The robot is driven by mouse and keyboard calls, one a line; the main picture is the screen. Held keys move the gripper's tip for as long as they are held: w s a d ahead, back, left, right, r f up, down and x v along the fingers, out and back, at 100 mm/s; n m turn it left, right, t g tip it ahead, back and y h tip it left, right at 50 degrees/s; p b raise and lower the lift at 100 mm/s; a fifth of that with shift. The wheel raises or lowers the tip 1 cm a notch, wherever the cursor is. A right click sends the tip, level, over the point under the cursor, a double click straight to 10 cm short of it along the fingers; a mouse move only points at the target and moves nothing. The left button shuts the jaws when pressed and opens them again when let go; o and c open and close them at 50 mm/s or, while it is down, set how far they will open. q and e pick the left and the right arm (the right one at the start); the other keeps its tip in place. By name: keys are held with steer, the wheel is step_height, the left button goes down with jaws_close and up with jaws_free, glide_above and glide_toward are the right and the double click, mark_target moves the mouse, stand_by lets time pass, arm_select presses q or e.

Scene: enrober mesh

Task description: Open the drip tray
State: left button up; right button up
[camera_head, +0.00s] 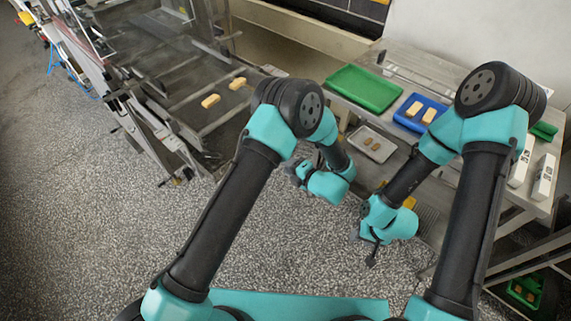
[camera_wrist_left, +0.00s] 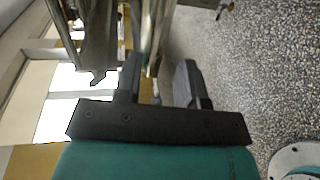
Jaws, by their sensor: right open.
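The enrober with its mesh belt (camera_head: 200,115) stands at the upper left, with two yellow bars on it. I cannot make out the drip tray for certain in the head view. My left gripper (camera_head: 293,170) is near the machine's right end, partly hidden by its own wrist. In the left wrist view its two black fingers (camera_wrist_left: 160,82) are apart, with a metal edge (camera_wrist_left: 152,45) showing between and beyond them. I cannot tell whether they touch it. My right gripper (camera_head: 369,252) is open and empty, pointing down over the floor in front of the table.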

arm_select(q)
steer(key=v, duration=0.5)
steer(key=shift+s+d, duration=0.1)
steer(key=shift+d, duration=0.05)
stand_by(0.5)
steer(key=shift+x, duration=0.9)
steer(key=x, duration=1.7)
steer(key=shift+f, duration=0.1)
jaws_close()
